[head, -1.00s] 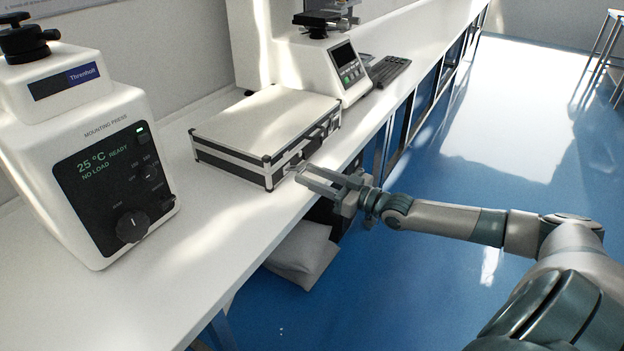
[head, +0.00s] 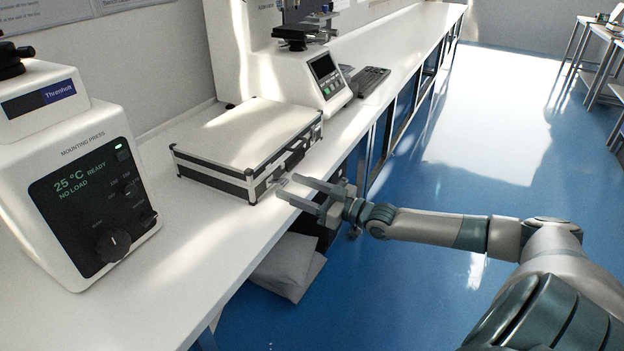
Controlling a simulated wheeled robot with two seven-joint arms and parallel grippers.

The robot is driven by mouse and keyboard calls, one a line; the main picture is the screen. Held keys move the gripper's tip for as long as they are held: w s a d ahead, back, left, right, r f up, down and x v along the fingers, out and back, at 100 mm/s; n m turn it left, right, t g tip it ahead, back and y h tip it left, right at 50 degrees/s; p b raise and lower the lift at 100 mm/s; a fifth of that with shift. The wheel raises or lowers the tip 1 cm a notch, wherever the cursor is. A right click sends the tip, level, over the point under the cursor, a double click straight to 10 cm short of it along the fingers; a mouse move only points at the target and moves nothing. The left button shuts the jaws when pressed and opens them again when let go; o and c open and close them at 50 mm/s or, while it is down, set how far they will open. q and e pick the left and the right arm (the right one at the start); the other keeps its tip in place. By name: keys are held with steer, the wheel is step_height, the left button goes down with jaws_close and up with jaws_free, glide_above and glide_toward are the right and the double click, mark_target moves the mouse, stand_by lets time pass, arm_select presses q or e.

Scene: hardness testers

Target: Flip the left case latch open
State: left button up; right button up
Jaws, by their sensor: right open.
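A closed white case (head: 235,138) with black edges and metal corners lies flat on the white bench. Its front side, with the handle and latches, faces right toward my arm. The left case latch (head: 270,183) is near the front corner, small and partly covered by my fingertips, so its position cannot be told. My right gripper (head: 284,187) is open and empty, its fingers pointing left at the case front close to that latch. Whether it touches the case is unclear. My left gripper is not in view.
A mounting press (head: 75,180) stands at the left of the bench (head: 205,235). A grey sack (head: 288,265) lies below the bench edge. The blue floor at right is open.

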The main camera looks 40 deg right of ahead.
steer(key=shift+s, duration=0.1)
arm_select(q)
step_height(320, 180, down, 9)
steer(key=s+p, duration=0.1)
steer(key=p, duration=0.2)
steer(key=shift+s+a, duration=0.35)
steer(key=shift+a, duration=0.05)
arm_select(e)
steer(key=v, duration=1.7)
steer(key=shift+f, duration=0.1)
